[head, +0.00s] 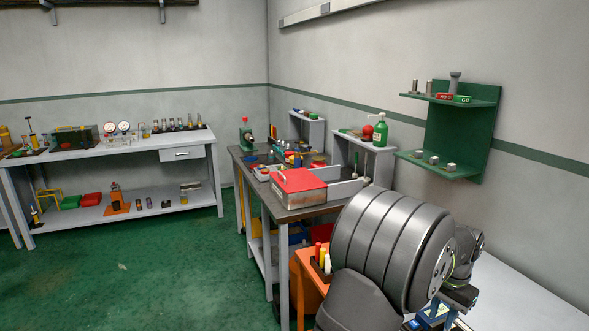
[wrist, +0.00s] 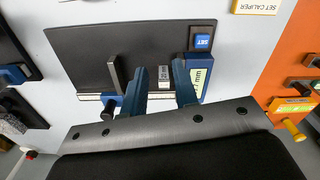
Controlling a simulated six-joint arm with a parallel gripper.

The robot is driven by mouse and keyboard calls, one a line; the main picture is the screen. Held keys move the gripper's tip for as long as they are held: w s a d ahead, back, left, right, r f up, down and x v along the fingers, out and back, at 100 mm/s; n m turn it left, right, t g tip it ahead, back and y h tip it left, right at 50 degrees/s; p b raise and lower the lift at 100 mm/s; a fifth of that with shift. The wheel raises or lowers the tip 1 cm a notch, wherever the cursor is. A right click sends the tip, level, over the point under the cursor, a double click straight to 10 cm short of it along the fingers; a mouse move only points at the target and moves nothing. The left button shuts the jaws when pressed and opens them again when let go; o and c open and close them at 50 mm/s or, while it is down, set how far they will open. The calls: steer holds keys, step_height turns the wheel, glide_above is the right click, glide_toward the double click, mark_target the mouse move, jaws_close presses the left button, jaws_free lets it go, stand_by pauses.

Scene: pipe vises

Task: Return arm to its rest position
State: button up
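My arm (head: 395,245) fills the lower right of the head view, beside the workbench. My gripper (wrist: 160,85) shows in the wrist view as two dark blue fingers, apart with a gap between them. A caliper-like tool (wrist: 196,75) with a blue body and a pale "mm" display lies on a dark mat (wrist: 100,42), beyond and partly behind the fingers. A small grey block (wrist: 165,74) shows in the gap; I see no finger pressed on it. In the head view the fingertips cannot be made out.
A bench with a red-lidded box (head: 300,180) stands ahead. A green wall shelf (head: 465,130) is at right. An orange stand (head: 308,285) with handled tools is close to my arm. Green floor is clear at left.

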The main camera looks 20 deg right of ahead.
steer(key=w+a+f+n, duration=0.1)
steer(key=w+a, duration=0.1)
steer(key=w, duration=0.1)
steer(key=w+a+f+n, duration=0.1)
steer(key=w+a, duration=0.2)
steer(key=w, duration=0.1)
steer(key=w+a+f+n, duration=0.1)
steer(key=w+a+f, duration=0.1)
steer(key=w, duration=0.2)
steer(key=shift+a, duration=0.2)
steer(key=w+a+f+n, duration=0.2)
steer(key=w+a, duration=0.3)
steer(key=a, duration=0.4)
steer(key=w+a+f+n, duration=0.3)
steer(key=w+a+f, duration=0.1)
steer(key=a, duration=0.5)
steer(key=w+a+f+n, duration=0.2)
steer(key=w+a, duration=0.4)
steer(key=a, duration=0.3)
steer(key=shift+w+a+f+n, duration=0.3)
steer(key=shift+w+a+f, duration=0.05)
steer(key=shift+f, duration=0.4)
